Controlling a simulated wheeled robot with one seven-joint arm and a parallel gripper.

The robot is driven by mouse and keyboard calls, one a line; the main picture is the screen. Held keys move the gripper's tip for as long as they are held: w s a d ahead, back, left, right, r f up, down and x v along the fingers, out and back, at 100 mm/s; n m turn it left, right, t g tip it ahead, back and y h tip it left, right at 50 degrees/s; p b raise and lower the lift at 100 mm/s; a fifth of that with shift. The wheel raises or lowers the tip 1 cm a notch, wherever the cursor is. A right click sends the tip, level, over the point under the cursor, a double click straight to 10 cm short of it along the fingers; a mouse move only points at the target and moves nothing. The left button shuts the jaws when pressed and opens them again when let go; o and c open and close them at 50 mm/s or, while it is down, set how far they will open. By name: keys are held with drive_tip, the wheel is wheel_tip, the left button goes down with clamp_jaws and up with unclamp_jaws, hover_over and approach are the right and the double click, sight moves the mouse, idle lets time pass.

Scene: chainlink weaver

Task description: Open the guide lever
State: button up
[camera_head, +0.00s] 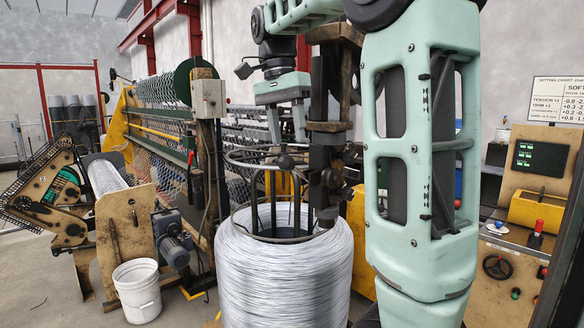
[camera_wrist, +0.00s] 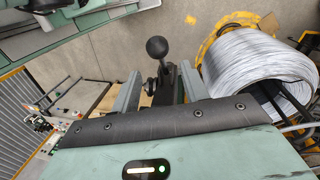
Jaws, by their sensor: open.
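The guide lever (camera_wrist: 157,47) shows in the wrist view as a dark arm with a black ball knob at its end. My gripper (camera_wrist: 161,73) is open, with one finger on each side of the lever in the wrist view. The fingers look apart from it. The lever's base is partly hidden by my gripper.
A large coil of silver wire (camera_head: 285,270) stands below; it also shows in the wrist view (camera_wrist: 255,80). A dark post (camera_head: 325,165) stands close right of my gripper. A chainlink machine (camera_head: 160,140) is at left, with a white bucket (camera_head: 137,290) on the floor.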

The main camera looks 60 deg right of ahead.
sight(293, 168)
drive_tip(key=f, duration=0.2)
drive_tip(key=s+f, duration=0.1)
drive_tip(key=f, duration=0.2)
drive_tip(key=f+p, duration=0.1)
drive_tip(key=f, duration=0.2)
drive_tip(key=shift+s, duration=0.15)
clamp_jaws()
